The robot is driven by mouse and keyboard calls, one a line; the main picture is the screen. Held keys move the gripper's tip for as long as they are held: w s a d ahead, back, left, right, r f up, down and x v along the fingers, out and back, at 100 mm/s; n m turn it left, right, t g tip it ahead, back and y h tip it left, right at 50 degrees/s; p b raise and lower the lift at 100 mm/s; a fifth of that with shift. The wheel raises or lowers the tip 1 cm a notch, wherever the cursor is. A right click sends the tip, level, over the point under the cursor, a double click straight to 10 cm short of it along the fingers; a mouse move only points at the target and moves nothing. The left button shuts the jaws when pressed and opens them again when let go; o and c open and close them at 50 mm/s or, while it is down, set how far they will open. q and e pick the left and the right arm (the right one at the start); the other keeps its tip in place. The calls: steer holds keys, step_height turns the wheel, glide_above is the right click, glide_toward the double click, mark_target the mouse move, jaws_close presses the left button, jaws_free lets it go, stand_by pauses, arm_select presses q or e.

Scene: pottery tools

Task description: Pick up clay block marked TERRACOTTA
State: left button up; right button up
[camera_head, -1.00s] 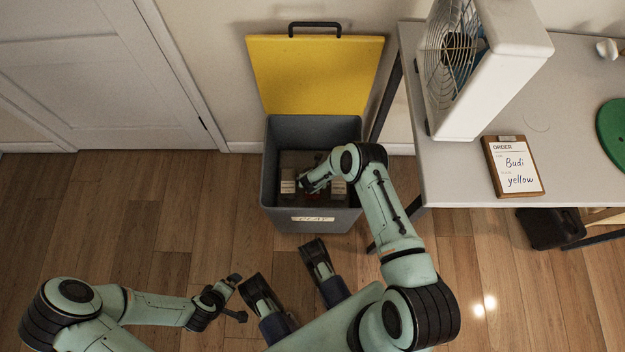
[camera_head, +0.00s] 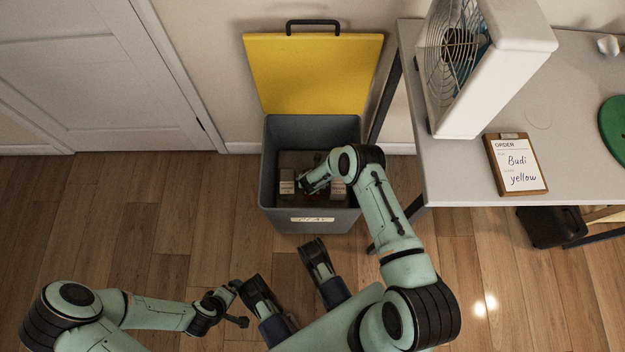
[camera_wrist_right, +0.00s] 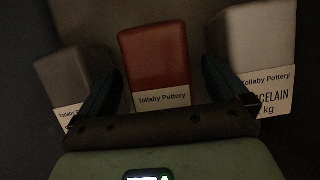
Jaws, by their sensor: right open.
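A red-brown clay block (camera_wrist_right: 153,57) lies in the middle of the right wrist view, with a "Tollaby Pottery" label; any lower text is hidden by my gripper. My right gripper (camera_wrist_right: 165,90) is open, with one finger on either side of this block; I cannot tell whether they touch it. A grey-brown block (camera_wrist_right: 77,75) lies to its left and a pale block labelled PORCELAIN (camera_wrist_right: 254,45) to its right. The blocks are inside a grey bin (camera_head: 268,165), into which my right arm reaches. My left gripper (camera_head: 240,303) is empty above the floor at lower left.
The bin's yellow lid (camera_head: 312,72) stands open against the wall. A table (camera_head: 470,185) to the right carries a white fan heater-like unit (camera_head: 495,75), an order clipboard (camera_head: 517,165) and a green disc (camera_head: 615,130). The floor left of the bin is clear.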

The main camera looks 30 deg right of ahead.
steer(key=c, duration=1.8)
steer(key=shift+w+r, duration=0.1)
jaws_close()
